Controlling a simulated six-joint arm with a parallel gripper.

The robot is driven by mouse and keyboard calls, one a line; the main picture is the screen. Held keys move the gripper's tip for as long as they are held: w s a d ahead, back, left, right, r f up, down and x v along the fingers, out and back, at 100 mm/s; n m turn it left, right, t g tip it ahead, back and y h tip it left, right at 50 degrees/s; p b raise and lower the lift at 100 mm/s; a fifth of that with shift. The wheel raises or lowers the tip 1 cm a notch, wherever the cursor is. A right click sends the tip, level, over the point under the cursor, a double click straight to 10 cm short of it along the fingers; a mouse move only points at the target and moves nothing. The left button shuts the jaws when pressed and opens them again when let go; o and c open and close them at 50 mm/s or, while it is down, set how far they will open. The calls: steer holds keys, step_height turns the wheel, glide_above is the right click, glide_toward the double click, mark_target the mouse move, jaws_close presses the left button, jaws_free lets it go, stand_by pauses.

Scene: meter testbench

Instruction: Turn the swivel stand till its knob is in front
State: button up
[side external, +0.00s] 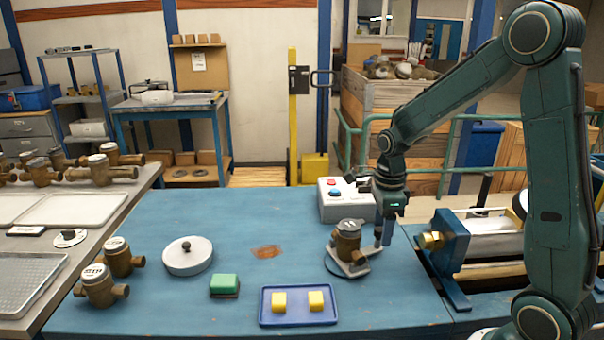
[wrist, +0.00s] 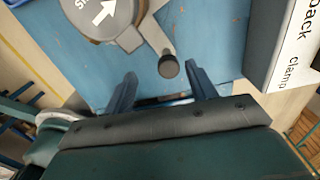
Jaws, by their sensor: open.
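The swivel stand (side external: 352,270) is a grey plate on the right part of the blue table, with a brass meter (side external: 348,240) standing on it. The wrist view shows the meter's grey lid (wrist: 103,18) with a white arrow, and the stand's grey arm (wrist: 155,38) ending in a black knob (wrist: 168,66). My gripper (side external: 383,238) points down just right of the meter. In the wrist view my gripper (wrist: 161,80) is open, its fingers on either side of the knob's near edge. I cannot tell whether either finger touches it. In the side view the knob is not clear.
A button box (side external: 345,203) stands close behind the stand, and a clamp with a brass nozzle (side external: 433,240) is to the right.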

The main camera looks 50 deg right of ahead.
steer(key=shift+s+a, duration=0.25)
steer(key=shift+s, duration=0.1)
steer(key=shift+s+a, duration=0.25)
steer(key=shift+s, duration=0.05)
steer(key=shift+s+a, duration=0.1)
stand_by(0.5)
steer(key=shift+s+a, duration=0.35)
steer(key=shift+a, duration=0.05)
steer(key=shift+s+a, duration=0.1)
steer(key=shift+s+a, duration=0.25)
steer(key=shift+a, duration=0.2)
steer(key=shift+s+a, duration=0.1)
steer(key=shift+a, duration=0.05)
stand_by(0.4)
